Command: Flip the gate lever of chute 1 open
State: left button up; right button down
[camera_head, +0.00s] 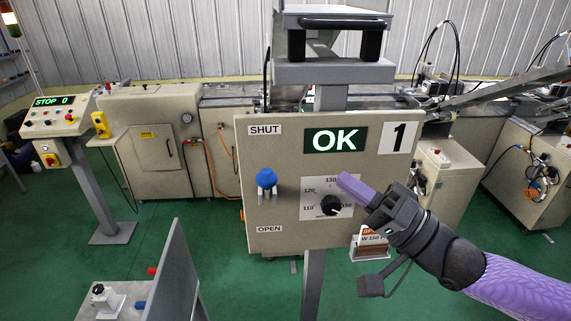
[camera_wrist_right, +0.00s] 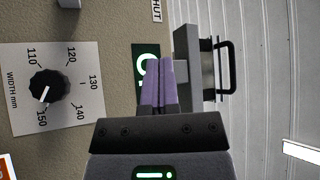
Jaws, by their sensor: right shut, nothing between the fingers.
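The chute 1 panel (camera_head: 285,220) is beige, with a green OK display (camera_head: 336,139) and a "1" plate (camera_head: 398,138). At its left, the gate lever's blue knob (camera_head: 267,177) sits between the SHUT label (camera_head: 265,130) and the OPEN label (camera_head: 270,229), slightly nearer SHUT. My right gripper (camera_head: 343,178) is shut and empty, its purple fingers in front of the panel, right of the knob and apart from it. In the right wrist view the closed fingers (camera_wrist_right: 160,84) overlap the OK display (camera_wrist_right: 143,62); the blue knob is out of that view. My left gripper is not in view.
A black width dial (camera_head: 331,205) on a white scale is just below my right fingertips; it also shows in the wrist view (camera_wrist_right: 47,88). A grey bracket with a handle (camera_head: 333,22) stands above the panel. A STOP console (camera_head: 55,115) stands at far left.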

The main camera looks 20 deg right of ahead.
aim_at(267, 189)
jog(key=p+x, duration=0.2)
jog(key=x, duration=0.7)
jog(key=shift+w+a+r, duration=0.1)
jog(key=shift+w+r, duration=0.15)
jog(key=s+a+f+p, duration=0.2)
jog(key=shift+s+a, duration=0.1)
jog(key=shift+a, duration=0.25)
jog(key=shift+f, duration=0.1)
